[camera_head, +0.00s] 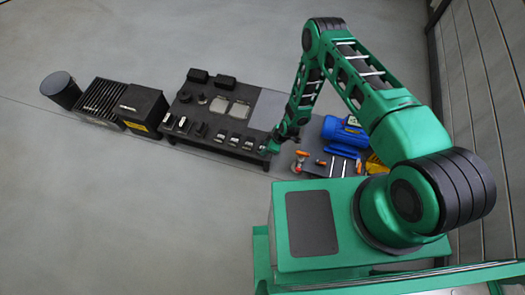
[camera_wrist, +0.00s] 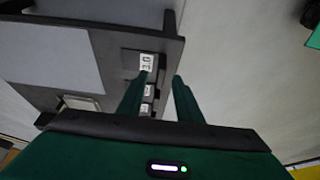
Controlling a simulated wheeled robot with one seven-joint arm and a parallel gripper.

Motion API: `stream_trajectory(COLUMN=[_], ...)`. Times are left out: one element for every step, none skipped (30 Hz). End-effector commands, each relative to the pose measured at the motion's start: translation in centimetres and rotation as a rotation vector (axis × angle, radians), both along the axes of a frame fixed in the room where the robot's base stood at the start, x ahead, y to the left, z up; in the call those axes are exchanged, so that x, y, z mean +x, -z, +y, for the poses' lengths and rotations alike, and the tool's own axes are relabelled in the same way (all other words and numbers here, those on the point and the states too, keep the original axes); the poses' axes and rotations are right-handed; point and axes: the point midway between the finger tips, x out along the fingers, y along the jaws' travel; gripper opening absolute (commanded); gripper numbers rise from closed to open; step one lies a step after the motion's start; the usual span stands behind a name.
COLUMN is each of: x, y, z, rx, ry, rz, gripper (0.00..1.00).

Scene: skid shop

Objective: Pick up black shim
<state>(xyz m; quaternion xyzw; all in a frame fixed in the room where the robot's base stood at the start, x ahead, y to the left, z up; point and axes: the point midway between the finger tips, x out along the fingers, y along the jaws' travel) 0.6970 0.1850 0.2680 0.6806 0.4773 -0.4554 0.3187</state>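Several small dark pieces with white labels, which look like the shims, sit in a row along the front edge of a dark table (camera_head: 188,108). The nearest labelled dark piece (camera_wrist: 131,60) shows in the wrist view, just beyond my left fingertip, with more labelled pieces behind that finger. I cannot tell which piece is the black shim. My gripper (camera_wrist: 160,75) is open, with nothing seen between its green fingers; the gap lies over the table's edge. In the head view my gripper (camera_head: 274,146) is low at the table's right front corner.
A light grey sheet (camera_head: 269,108) covers the table's right end, and dark blocks (camera_head: 197,76) stand at its back. A blue motor (camera_head: 345,133) on another stand is to the right. A black box (camera_head: 139,104) and a dark cylinder (camera_head: 61,90) are left. Open floor surrounds them.

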Motion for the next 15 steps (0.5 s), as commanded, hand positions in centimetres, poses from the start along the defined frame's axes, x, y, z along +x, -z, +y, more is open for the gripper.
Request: stream_trajectory(x=[0.0, 0.0, 0.1, 0.1, 0.2, 0.2, 0.2, 0.3, 0.3, 0.4, 0.4, 0.4, 0.4, 0.4, 0.3], y=[0.7, 1.1, 1.5, 1.8, 2.1, 2.4, 2.5, 2.6, 2.7, 2.7, 2.7, 2.7, 2.7, 2.7, 2.7], z=[0.4, 0.6, 0.8, 0.9, 1.0, 1.1, 1.1, 1.2, 1.2, 1.2, 1.2, 1.2, 1.2, 1.2, 1.2], rx=[0.001, 0.001, 0.001, 0.001, 0.001, 0.000, 0.000, 0.000, 0.000, 0.000, 0.000, 0.000, 0.000, 0.000, 0.000], ry=[0.000, 0.001, 0.000, 0.000, 0.000, 0.000, 0.000, 0.000, 0.000, 0.000, 0.000, 0.000, 0.000, -0.001, -0.001], rz=[0.000, 0.000, 0.000, 0.001, 0.001, 0.001, 0.001, 0.001, 0.000, 0.000, 0.000, 0.000, 0.000, 0.000, 0.000], gripper=[0.32, 0.32, 0.32, 0.32, 0.32, 0.32, 0.32, 0.32, 0.32, 0.32, 0.32, 0.32, 0.32, 0.32, 0.32])
